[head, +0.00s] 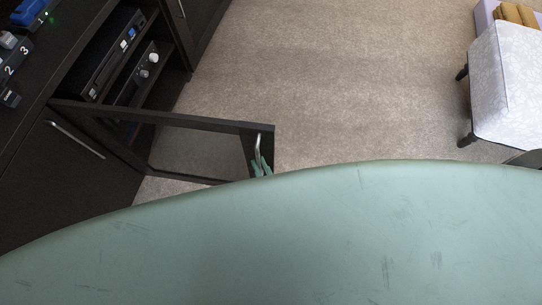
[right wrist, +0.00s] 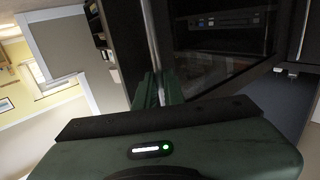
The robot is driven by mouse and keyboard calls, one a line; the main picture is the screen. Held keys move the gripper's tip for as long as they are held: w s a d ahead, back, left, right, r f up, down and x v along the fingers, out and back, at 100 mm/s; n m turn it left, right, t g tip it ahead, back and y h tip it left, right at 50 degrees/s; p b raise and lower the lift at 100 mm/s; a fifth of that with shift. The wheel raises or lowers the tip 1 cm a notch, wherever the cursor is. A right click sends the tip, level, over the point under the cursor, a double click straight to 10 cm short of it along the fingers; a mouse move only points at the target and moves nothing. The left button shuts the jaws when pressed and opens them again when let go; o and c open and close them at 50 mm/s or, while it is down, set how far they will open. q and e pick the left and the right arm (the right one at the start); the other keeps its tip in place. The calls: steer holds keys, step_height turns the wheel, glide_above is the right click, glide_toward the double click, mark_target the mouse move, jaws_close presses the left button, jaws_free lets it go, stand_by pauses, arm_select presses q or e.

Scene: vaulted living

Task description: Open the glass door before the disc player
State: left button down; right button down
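The glass door (head: 200,122), a dark frame around a clear pane, stands swung wide open from the black cabinet, out over the carpet. Its metal handle (head: 258,146) is near the free edge. My right gripper (head: 261,167) is at this handle, its green fingers on either side of the bar. In the right wrist view the handle bar (right wrist: 151,45) runs down between the fingers (right wrist: 159,88), which look closed on it. The disc player (head: 117,50), a black box with a small lit display, sits in the uncovered shelf bay. My left gripper is not in view.
A second black device with knobs (head: 146,66) sits beside the player. A closed cabinet door with a bar handle (head: 76,139) is at the left. A pale upholstered seat (head: 508,85) stands at the right. The carpet (head: 330,80) between is clear.

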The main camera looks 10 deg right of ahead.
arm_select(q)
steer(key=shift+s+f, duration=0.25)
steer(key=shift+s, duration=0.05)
arm_select(e)
steer(key=shift+s+a+r, duration=0.1)
steer(key=shift+s+a, duration=0.1)
steer(key=shift+a, duration=0.3)
steer(key=shift+s+a+r, duration=0.1)
steer(key=shift+s+a, duration=0.1)
steer(key=shift+a, duration=0.3)
steer(key=c, duration=1.7)
jaws_free()
steer(key=shift+w, duration=0.1)
steer(key=shift+c, duration=0.2)
steer(key=shift+o, duration=1.1)
steer(key=shift+a, duration=0.1)
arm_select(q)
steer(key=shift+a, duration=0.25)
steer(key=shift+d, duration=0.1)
arm_select(e)
steer(key=shift+d, duration=0.2)
